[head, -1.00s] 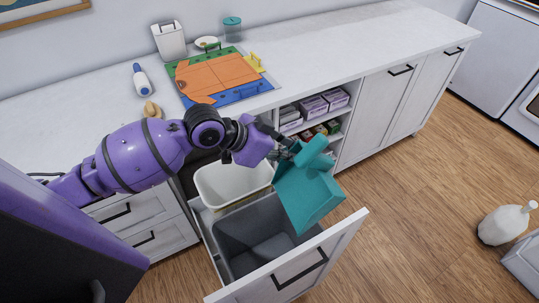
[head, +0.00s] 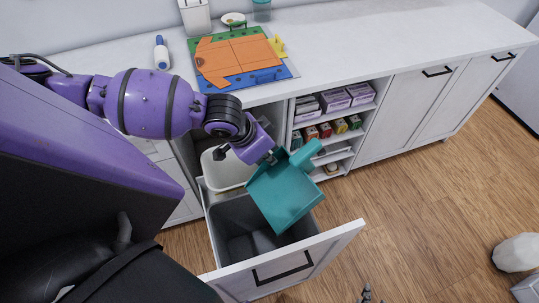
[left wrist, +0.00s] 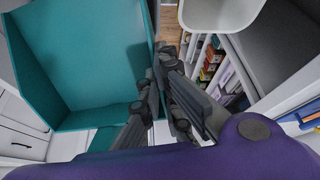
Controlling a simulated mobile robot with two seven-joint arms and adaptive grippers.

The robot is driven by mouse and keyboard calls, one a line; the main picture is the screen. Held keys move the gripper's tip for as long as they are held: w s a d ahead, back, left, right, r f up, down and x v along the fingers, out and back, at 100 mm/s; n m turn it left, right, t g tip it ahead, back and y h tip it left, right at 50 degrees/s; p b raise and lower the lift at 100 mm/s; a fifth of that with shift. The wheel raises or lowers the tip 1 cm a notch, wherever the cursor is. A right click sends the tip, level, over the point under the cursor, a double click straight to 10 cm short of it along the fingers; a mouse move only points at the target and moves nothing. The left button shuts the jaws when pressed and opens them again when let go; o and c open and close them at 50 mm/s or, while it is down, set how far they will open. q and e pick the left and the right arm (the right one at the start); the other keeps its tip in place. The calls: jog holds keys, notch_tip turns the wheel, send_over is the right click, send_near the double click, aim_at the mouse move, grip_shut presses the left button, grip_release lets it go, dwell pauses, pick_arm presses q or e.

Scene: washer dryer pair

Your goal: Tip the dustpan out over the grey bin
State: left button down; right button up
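The teal dustpan (head: 287,193) is in my left gripper (head: 272,157), which is shut on it near its handle. The pan hangs tilted, its wide end lower and toward the drawer front, above the grey bin (head: 232,215). It hides part of the bin. In the left wrist view, the dark fingers (left wrist: 168,88) close beside the pan (left wrist: 85,62); I see no debris on its visible surface. The grey bin stands in the pulled-out drawer. Small dark tips at the bottom edge of the head view look like my right gripper (head: 367,297); their opening is unclear.
A cream bin (head: 226,170) stands behind the grey one in the same drawer. The white drawer front (head: 290,262) juts out over the wooden floor. The open shelves (head: 335,120) to the right hold several boxes. A puzzle-like board (head: 240,62) lies on the counter above.

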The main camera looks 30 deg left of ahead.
aim_at(281, 147)
pick_arm(q)
jog(key=shift+w+d+g, duration=0.3)
jog(key=shift+w+g, duration=0.1)
jog(key=shift+w, duration=0.1)
jog(key=shift+w+d+f+g+b, duration=0.1)
jog(key=shift+w+d+g+b, duration=0.15)
jog(key=shift+b, duration=0.25)
jog(key=shift+w+f+g+y+b, duration=0.15)
jog(key=shift+g+y+b, duration=0.2)
jog(key=shift+g+y, duration=0.15)
jog(key=shift+w+d+g, duration=0.15)
jog(key=shift+g, duration=0.1)
jog(key=shift+w+d+g+y+b, duration=0.15)
jog(key=shift+w+g+y+b, duration=0.25)
jog(key=shift+b, duration=0.3)
jog(key=shift+g, duration=0.3)
jog(key=shift+w, duration=0.1)
jog(key=shift+r, duration=0.35)
pick_arm(e)
jog(key=shift+s+d+f, duration=0.1)
jog(key=shift+d+f, duration=0.25)
jog(key=shift+f, duration=0.35)
jog(key=shift+s+d+f, duration=0.1)
jog(key=shift+d+f, duration=0.2)
jog(key=shift+f, duration=0.35)
